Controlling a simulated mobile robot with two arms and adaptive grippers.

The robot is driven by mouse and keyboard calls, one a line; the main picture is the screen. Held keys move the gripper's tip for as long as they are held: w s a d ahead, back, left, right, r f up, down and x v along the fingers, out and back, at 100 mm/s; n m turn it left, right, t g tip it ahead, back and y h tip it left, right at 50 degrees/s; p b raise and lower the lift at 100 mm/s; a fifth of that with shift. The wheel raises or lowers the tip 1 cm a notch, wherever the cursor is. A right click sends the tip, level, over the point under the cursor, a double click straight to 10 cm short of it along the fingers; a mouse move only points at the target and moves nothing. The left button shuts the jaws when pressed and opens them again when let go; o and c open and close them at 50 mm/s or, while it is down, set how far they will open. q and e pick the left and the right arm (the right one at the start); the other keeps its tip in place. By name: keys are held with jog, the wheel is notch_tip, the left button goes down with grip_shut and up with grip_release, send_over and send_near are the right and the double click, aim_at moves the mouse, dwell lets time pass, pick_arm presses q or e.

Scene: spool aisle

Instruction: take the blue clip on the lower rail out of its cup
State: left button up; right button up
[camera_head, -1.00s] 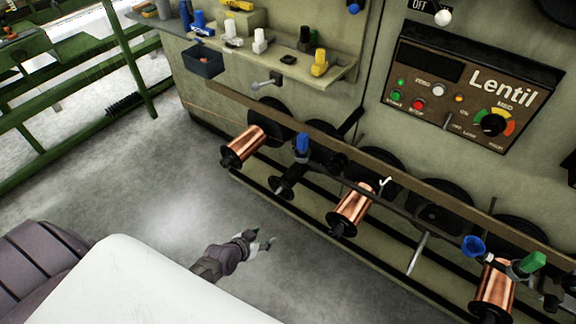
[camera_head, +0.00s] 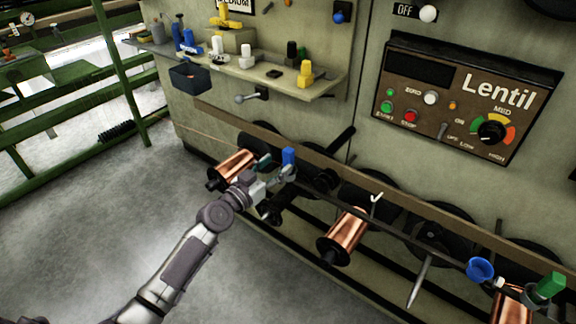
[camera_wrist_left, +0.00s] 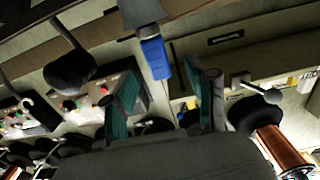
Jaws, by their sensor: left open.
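The blue clip (camera_head: 288,156) stands upright on the lower rail (camera_head: 350,220), between the left copper spool and the middle one. In the left wrist view the blue clip (camera_wrist_left: 155,58) appears upside down, its end in a grey cup (camera_wrist_left: 141,12). My left gripper (camera_head: 273,168) is open and empty, close beside the clip. In the left wrist view its two green-padded fingers (camera_wrist_left: 165,103) are spread, and the clip shows beyond and between them, apparently not touched. The cup is mostly hidden by the gripper in the head view. My right gripper is not in view.
Copper spools (camera_head: 345,232) and dark discs line the rail. A shelf (camera_head: 310,88) with coloured clips, a dark bin (camera_head: 190,78) and a lever (camera_head: 250,97) are above. The grey floor at left is clear.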

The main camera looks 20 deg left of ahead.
aim_at(285, 159)
pick_arm(q)
jog(key=x, duration=0.6)
jog(key=shift+s+d+f, duration=0.1)
grip_shut()
